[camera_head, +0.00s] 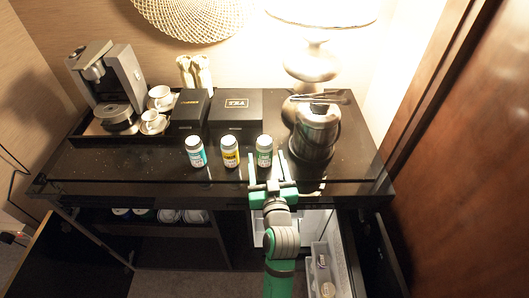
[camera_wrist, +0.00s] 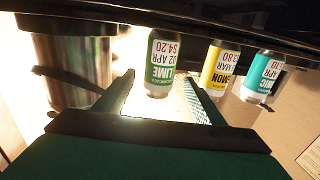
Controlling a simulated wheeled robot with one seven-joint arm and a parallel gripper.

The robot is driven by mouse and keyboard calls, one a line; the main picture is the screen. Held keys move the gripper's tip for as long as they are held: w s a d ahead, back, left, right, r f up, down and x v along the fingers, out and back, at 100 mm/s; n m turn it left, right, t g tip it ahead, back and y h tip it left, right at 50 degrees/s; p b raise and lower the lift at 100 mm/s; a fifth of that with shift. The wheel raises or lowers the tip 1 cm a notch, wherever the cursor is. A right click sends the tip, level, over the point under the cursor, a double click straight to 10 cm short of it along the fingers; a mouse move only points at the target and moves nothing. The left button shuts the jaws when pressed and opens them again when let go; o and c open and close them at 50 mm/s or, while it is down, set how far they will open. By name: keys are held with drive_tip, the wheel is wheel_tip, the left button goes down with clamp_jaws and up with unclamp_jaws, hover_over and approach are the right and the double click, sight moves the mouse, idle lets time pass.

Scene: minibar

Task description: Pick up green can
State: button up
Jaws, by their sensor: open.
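The green can (camera_head: 264,151) stands upright on the dark counter, rightmost in a row of three cans. In the wrist view the green can (camera_wrist: 161,65) has a green label reading LIME and appears upside down. My gripper (camera_head: 267,156) is open, with its fingers pointing at the green can from the front edge of the counter. In the wrist view the tips of my gripper (camera_wrist: 158,79) lie on either side of the can's lower part in the picture. I cannot tell whether either finger touches it.
A yellow can (camera_head: 230,152) and a teal can (camera_head: 195,152) stand to the left. A metal kettle (camera_head: 315,130) stands close on the right. Dark boxes (camera_head: 236,113) are behind. An open drawer (camera_head: 322,262) lies below the counter, beside my arm.

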sight(266, 154)
drive_tip(key=shift+w+a, duration=0.15)
drive_tip(key=shift+w, duration=1.15)
drive_tip(key=shift+w+a, duration=0.15)
drive_tip(key=shift+w, duration=1.15)
drive_tip(key=c, duration=1.3)
drive_tip(key=shift+r, duration=0.15)
